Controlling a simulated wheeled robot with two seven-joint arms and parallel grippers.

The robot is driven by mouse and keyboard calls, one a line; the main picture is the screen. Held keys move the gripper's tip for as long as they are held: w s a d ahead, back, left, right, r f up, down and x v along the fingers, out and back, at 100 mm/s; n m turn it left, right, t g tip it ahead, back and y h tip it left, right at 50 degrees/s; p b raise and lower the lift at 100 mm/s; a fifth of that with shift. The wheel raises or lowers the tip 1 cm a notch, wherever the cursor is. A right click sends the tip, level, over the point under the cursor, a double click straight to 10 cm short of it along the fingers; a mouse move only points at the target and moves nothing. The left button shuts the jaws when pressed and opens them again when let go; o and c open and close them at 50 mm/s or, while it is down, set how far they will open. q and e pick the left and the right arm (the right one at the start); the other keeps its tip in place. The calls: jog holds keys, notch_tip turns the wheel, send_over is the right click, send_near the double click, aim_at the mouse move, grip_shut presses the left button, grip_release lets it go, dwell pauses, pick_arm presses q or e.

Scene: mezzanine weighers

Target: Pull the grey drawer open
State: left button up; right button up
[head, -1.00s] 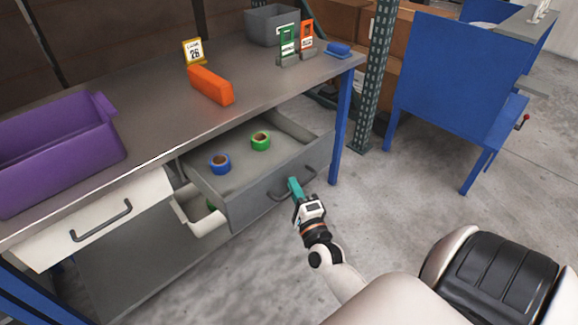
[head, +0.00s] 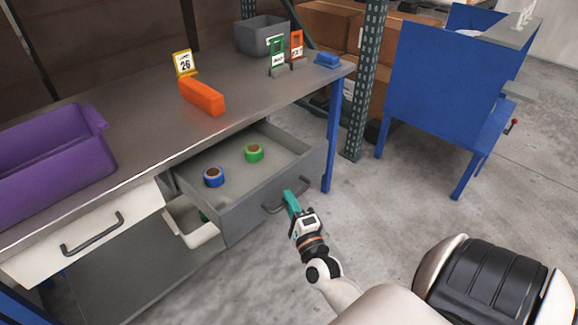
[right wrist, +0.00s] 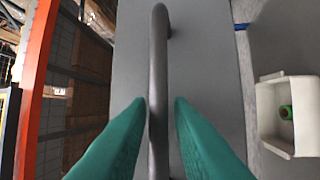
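The grey drawer (head: 262,196) under the workbench stands pulled out, with its inside showing. A blue tape roll (head: 213,176) and a green tape roll (head: 254,152) lie in it. Its dark bar handle (head: 272,209) is on the front face. My right gripper (head: 290,199) is at the handle. In the right wrist view the teal fingers of the right gripper (right wrist: 160,108) stand on either side of the handle (right wrist: 159,60), with narrow gaps beside the bar, so it is open around it. My left gripper is not in view.
A white drawer (head: 90,235) is at the left, below a purple bin (head: 60,175). A white bin (head: 190,228) sits beneath the grey drawer. A blue table leg (head: 334,135) stands right of the drawer. The floor (head: 390,210) to the right is clear.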

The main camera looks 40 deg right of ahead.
jog(key=v, duration=1.1)
jog(key=shift+s, duration=0.2)
